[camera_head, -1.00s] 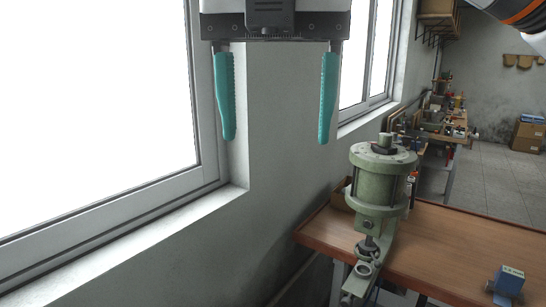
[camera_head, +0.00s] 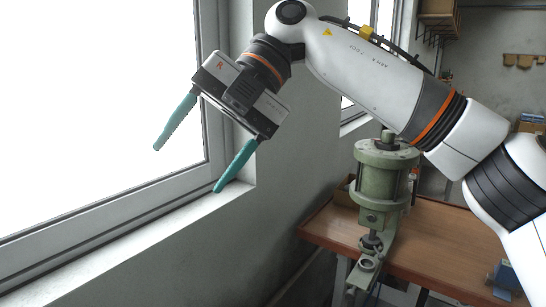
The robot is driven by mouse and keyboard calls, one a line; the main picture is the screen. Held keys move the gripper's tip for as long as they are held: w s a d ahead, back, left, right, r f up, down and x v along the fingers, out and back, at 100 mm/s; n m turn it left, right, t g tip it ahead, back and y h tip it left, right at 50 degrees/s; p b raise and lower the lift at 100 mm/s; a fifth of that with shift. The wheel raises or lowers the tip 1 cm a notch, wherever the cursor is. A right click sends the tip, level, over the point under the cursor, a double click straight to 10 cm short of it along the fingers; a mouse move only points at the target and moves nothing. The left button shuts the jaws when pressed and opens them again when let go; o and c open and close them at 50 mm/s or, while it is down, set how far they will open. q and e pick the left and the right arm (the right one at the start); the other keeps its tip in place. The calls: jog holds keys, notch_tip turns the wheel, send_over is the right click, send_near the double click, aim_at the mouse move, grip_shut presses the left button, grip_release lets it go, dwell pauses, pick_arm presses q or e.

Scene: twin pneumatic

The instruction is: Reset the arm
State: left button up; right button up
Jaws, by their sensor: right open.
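My right gripper (camera_head: 187,170) is at the upper left of the head view, in front of the window and the grey wall. Its two teal fingers are wide apart with nothing between them, and it tilts down to the left. My white right arm (camera_head: 375,75) reaches in from the right edge and passes in front of the back of the room. The green pneumatic press (camera_head: 383,178) stands upright at the edge of the wooden table, below the arm and apart from the gripper. My left gripper is not in view.
The wooden table (camera_head: 440,245) fills the lower right, with a small blue block-like object (camera_head: 505,280) partly behind my arm. The window frame and sill (camera_head: 120,220) run along the left. Bare wall lies between the sill and table.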

jog(key=w+f+m+t+y, duration=0.6)
jog(key=w+f+m+y, duration=0.5)
jog(key=w+f+y, duration=0.65)
jog(key=w+d+f+m+t+h, duration=0.2)
jog(key=d+f+m+t+h, duration=0.3)
jog(key=f, duration=0.7)
jog(key=w+d+f+m+t+h, duration=0.35)
jog(key=f+m, duration=0.25)
jog(key=f, duration=0.6)
jog(key=w+d+f+m+t+h, duration=0.2)
jog(key=d+f+m+t+h, duration=0.3)
jog(key=f, duration=0.7)
jog(key=s+d+f+m+g+h, duration=0.25)
jog(key=s+d+f+h, duration=0.2)
jog(key=s+f, duration=0.85)
jog(key=s+d+f+m+g+h, duration=0.2)
jog(key=s+d+f+m+h, duration=0.3)
jog(key=s+f, duration=0.75)
jog(key=s+d+f+g, duration=0.3)
jog(key=s+f, duration=0.2)
jog(key=s, duration=0.6)
jog(key=s+d+f+g+h, duration=0.1)
jog(key=s+d+f+g, duration=0.2)
jog(key=s, duration=0.9)
jog(key=s+d+f+g, duration=0.2)
jog(key=s+d+f, duration=0.1)
jog(key=s+f, duration=0.6)
jog(key=s, duration=0.2)
jog(key=shift+s+g+h, duration=0.35)
jog(key=shift+s+g, duration=0.05)
